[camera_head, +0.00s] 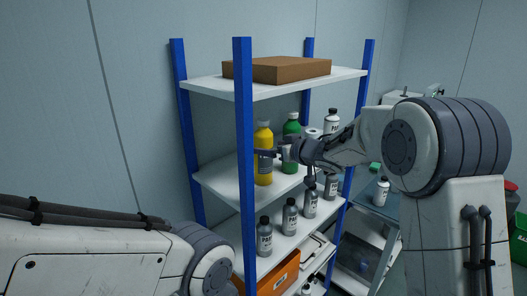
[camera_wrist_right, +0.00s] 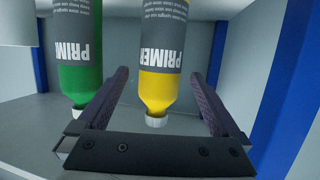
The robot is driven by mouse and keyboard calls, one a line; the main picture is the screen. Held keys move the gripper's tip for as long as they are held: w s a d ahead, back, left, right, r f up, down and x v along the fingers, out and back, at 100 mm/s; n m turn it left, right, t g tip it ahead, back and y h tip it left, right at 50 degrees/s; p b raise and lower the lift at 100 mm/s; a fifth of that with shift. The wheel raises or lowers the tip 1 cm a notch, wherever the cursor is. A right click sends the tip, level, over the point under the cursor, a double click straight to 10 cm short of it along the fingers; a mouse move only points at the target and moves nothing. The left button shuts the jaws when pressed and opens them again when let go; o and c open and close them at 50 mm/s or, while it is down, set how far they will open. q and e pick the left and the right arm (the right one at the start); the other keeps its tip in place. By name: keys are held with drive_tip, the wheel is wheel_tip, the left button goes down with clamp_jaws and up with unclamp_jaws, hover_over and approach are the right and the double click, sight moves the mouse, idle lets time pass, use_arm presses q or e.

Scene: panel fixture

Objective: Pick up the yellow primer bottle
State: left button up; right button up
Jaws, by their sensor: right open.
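The yellow primer bottle (camera_head: 263,138) stands upright on the middle shelf (camera_head: 226,184) of the rack, near its left front post. It has a grey label and a light cap. My right gripper (camera_head: 272,153) reaches in from the right at the height of its label. In the right wrist view, which shows the bottles cap-down, the yellow bottle (camera_wrist_right: 158,90) lies between the two spread fingers of the right gripper (camera_wrist_right: 159,74). The fingers are open, with a gap on each side of the bottle. My left gripper is outside the views; only its arm shows.
A green primer bottle (camera_head: 291,127) stands close to the yellow one, beside a finger in the wrist view (camera_wrist_right: 80,82). A blue post (camera_head: 243,220) rises in front. A cardboard box (camera_head: 278,69) lies on the top shelf. Several grey bottles (camera_head: 289,217) line the lower shelf.

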drive_tip(key=x, duration=0.2)
drive_tip(key=shift+w+a+f+p, duration=0.1)
drive_tip(key=shift+w+a+p, duration=0.15)
drive_tip(key=shift+w+p, duration=0.05)
drive_tip(key=p+x, duration=0.2)
drive_tip(key=x, duration=0.2)
drive_tip(key=shift+w+a, duration=0.1)
drive_tip(key=shift+w+a+f, duration=0.15)
drive_tip(key=shift+w+a, duration=0.05)
drive_tip(key=shift+w, duration=0.15)
drive_tip(key=c, duration=1.4)
clamp_jaws()
